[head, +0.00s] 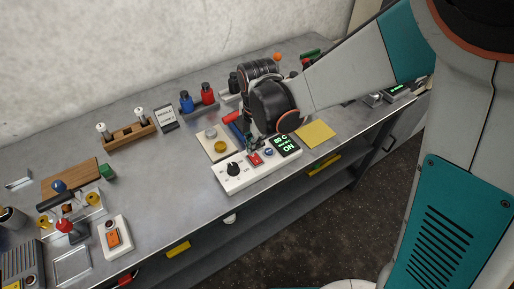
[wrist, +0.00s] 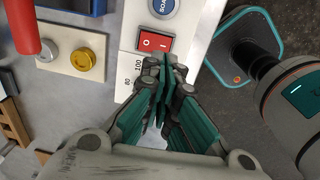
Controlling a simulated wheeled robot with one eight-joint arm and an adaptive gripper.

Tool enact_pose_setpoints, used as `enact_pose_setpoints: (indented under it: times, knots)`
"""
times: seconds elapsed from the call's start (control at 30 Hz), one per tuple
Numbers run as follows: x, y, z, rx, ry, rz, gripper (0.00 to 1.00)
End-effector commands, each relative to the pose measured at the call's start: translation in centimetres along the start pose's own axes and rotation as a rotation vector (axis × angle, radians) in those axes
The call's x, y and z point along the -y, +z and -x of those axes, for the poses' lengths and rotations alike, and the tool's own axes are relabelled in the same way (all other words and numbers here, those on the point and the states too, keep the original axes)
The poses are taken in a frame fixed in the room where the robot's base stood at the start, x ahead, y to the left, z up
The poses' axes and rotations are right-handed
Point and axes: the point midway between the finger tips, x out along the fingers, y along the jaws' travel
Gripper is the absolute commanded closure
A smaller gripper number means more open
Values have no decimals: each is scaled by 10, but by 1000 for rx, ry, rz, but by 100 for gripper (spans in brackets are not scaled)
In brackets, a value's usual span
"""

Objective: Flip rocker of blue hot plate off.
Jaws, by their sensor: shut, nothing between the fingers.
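A white control box (head: 233,180) on the bench carries a black dial (head: 233,169), a red rocker (head: 255,160), a round blue badge (head: 269,152) and a dark display (head: 287,145) with green text that reads 80 C and ON. In the wrist view the red rocker (wrist: 153,42), marked O and I, lies just beyond my fingertips, with the blue badge (wrist: 162,6) past it. My gripper (wrist: 163,66) is shut and empty, its tips at or close to the rocker's near edge; I cannot tell whether they touch. The dial is hidden in the wrist view.
A pale block with a grey and a yellow button (head: 221,146) sits behind the box, with a red-handled item (head: 231,117) near it. A yellow note (head: 315,133) lies to the right. A white switch box (head: 115,238) stands at left. The bench's front edge is close.

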Motion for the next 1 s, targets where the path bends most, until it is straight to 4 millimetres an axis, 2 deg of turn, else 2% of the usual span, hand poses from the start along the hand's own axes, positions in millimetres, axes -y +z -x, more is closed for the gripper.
enact_pose_setpoints:
  times: [0.03, 0.2, 0.4, 0.57, 0.87, 1.0]
  knots:
    - [1, 0, 15, 0, 0, 1, 100]
    - [4, 0, 48, -1, 0, 1, 100]
    - [6, -1, 71, -1, 0, 1, 100]
    - [8, -1, 78, -1, 0, 2, 100]
    - [8, -1, 78, -1, 0, 2, 100]
    - [-5, -10, 77, 2, 17, -3, 100]
